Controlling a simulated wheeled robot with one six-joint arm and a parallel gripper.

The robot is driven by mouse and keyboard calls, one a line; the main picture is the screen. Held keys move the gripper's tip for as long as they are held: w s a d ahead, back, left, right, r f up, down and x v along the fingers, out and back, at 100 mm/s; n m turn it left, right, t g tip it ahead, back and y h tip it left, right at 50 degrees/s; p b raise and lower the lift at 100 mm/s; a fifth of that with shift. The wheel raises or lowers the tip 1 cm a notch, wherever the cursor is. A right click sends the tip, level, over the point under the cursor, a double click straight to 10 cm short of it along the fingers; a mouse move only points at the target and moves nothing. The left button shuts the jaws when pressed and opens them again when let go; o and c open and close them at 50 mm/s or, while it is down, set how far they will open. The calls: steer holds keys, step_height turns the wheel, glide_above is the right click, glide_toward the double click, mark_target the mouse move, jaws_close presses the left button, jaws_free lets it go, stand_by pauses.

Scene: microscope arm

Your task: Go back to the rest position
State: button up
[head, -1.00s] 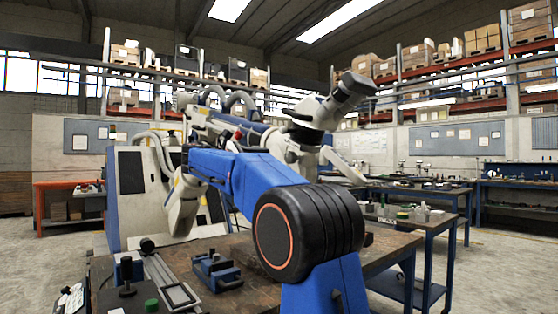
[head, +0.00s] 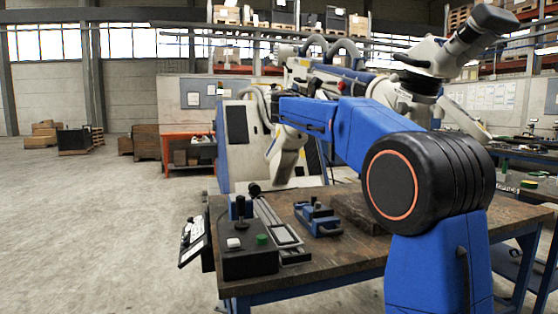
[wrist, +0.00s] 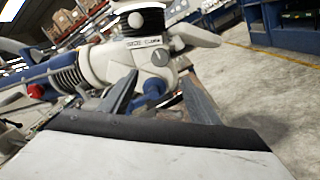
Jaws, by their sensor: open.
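My blue arm crosses the right of the head view, with its big black joint in front. My gripper (wrist: 158,80) shows in the wrist view as two dark fingers spread apart, open, with nothing seen between them. In the head view I cannot make out the gripper. The white and blue microscope arm (head: 410,88) stands behind my arm, and its grey head tilts up at the upper right. In the wrist view the white microscope arm (wrist: 140,62) lies behind the fingers; I cannot tell how far away.
A brown-topped workbench (head: 350,258) carries a black control box (head: 250,262) with a green button and a blue vise (head: 318,220). A white cabinet (head: 240,150) and an orange table (head: 185,138) stand behind. Open concrete floor (head: 90,220) lies at the left.

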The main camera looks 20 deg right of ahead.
steer(key=s+a+f+m+t+y, duration=0.3)
steer(key=s+f+y, duration=0.5)
steer(key=s+f, duration=1.1)
steer(key=s+a+f+m+y, duration=0.2)
steer(key=s+a+f, duration=0.4)
steer(key=f, duration=0.4)
steer(key=s+a+f+m+t+y, duration=0.1)
steer(key=s+a+f+m+y, duration=0.2)
steer(key=s+a+f, duration=0.3)
steer(key=s+a+f+m+y, duration=0.2)
steer(key=s+a+f+y, duration=0.3)
steer(key=s+f, duration=0.4)
step_height(320, 180, down, 5)
steer(key=shift+a+m, duration=0.3)
steer(key=shift+a, duration=0.2)
steer(key=shift+r, duration=0.1)
